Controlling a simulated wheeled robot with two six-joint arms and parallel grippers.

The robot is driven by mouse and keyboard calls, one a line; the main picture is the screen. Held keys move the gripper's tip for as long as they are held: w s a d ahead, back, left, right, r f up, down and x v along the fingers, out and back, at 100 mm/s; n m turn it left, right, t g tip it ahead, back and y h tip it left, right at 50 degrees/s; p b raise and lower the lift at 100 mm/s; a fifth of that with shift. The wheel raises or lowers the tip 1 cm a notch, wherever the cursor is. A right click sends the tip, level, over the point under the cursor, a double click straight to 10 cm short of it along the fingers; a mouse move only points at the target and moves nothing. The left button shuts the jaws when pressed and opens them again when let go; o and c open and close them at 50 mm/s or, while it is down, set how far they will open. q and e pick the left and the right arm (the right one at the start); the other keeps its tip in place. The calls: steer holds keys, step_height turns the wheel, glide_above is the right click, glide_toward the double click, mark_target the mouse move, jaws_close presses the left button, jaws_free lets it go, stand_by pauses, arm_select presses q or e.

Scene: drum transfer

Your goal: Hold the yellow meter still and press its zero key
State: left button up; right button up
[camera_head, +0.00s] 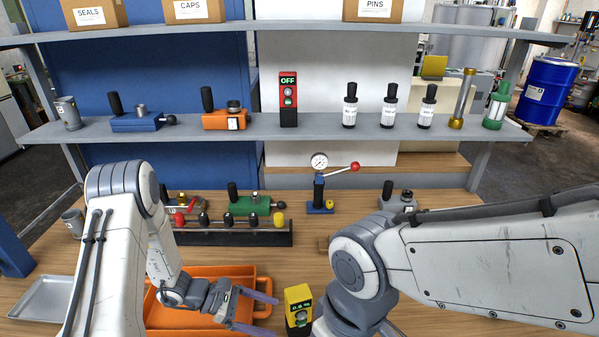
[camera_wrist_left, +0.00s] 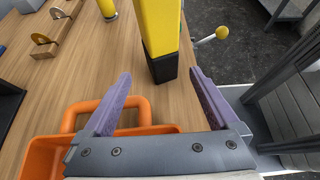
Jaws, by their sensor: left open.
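The yellow meter (camera_head: 297,293) stands on the table near the front edge of the head view, with a dark display showing green marks on its face. In the left wrist view, the yellow meter (camera_wrist_left: 158,25) rises from a black base just beyond my fingertips. My left gripper (camera_head: 275,316) is open, its two purple fingers pointing at the meter from the left. In the left wrist view, my left gripper (camera_wrist_left: 160,78) has the meter's base lined up between its fingers, with a gap on each side. I cannot make out the zero key. My right gripper is hidden or below the frame.
An orange tray (camera_head: 207,271) lies under my left gripper. A press with a dial gauge (camera_head: 319,162) and red-knobbed lever stands behind the meter. A dark rail (camera_head: 230,238) with several knobs lies further left, and a metal tray (camera_head: 42,298) at far left.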

mark_target(286, 322)
arm_select(q)
steer(key=b+x, duration=0.2)
steer(key=x, duration=0.4)
steer(key=shift+s+d+f+b, duration=0.1)
steer(key=shift+f+b, duration=0.05)
steer(key=shift+b, duration=0.2)
steer(key=shift+d+f+b, duration=0.25)
steer(key=shift+d+b, duration=0.05)
steer(key=shift+d, duration=0.4)
arm_select(e)
step_height(286, 322, down, 4)
steer(key=shift+r, duration=0.1)
arm_select(q)
jaws_close()
arm_select(e)
jaws_close()
stand_by(1.6)
